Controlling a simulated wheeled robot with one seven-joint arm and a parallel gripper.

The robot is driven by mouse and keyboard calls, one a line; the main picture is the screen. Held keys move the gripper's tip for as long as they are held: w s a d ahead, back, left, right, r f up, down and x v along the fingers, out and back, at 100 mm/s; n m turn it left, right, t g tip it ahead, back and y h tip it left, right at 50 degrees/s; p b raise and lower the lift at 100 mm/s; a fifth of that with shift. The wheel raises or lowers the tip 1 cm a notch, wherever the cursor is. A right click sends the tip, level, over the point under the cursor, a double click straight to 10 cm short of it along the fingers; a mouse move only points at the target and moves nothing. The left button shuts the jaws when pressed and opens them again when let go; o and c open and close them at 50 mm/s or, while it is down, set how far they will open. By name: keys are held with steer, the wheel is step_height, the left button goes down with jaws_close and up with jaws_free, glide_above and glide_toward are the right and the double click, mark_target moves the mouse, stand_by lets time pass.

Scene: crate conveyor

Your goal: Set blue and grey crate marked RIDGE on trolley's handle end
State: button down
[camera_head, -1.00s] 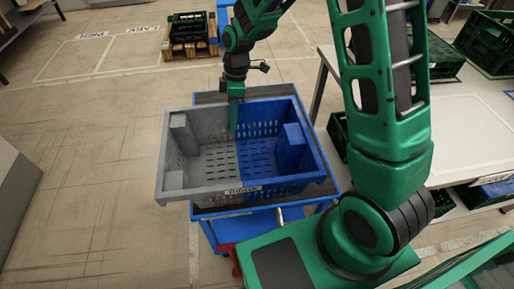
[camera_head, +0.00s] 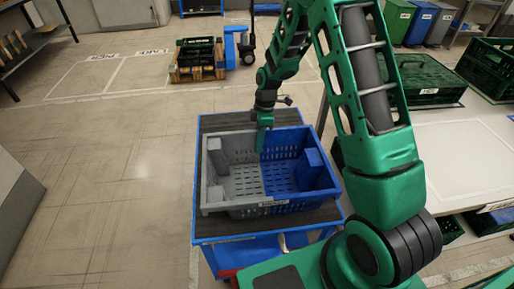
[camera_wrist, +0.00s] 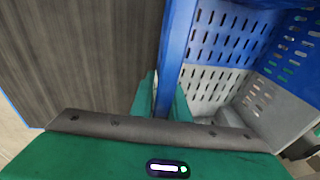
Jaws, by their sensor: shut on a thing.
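The half grey, half blue crate (camera_head: 213,195) is over the near part of the trolley (camera_head: 222,240), with its small front label too small to read. I cannot tell whether its base touches the dark deck. My gripper (camera_head: 264,143) is shut on the middle of the crate's far wall, where grey meets blue. In the wrist view my gripper (camera_wrist: 160,98) straddles the blue rim of the crate (camera_wrist: 177,45), with bare deck (camera_wrist: 85,55) on the other side. The crate looks empty and about level. The trolley's handle is not clearly visible.
A white-topped table (camera_head: 455,150) with green crates (camera_head: 425,80) stands at the right. A pallet with a dark crate (camera_head: 198,58) is at the back, near a blue pallet truck (camera_head: 240,45). The floor at the left is clear.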

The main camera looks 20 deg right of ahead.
steer(key=shift+x, duration=0.95)
steer(key=shift+w+d+f, duration=0.1)
steer(key=c, duration=1.7)
jaws_free()
steer(key=v, duration=1.2)
steer(key=shift+d, duration=0.1)
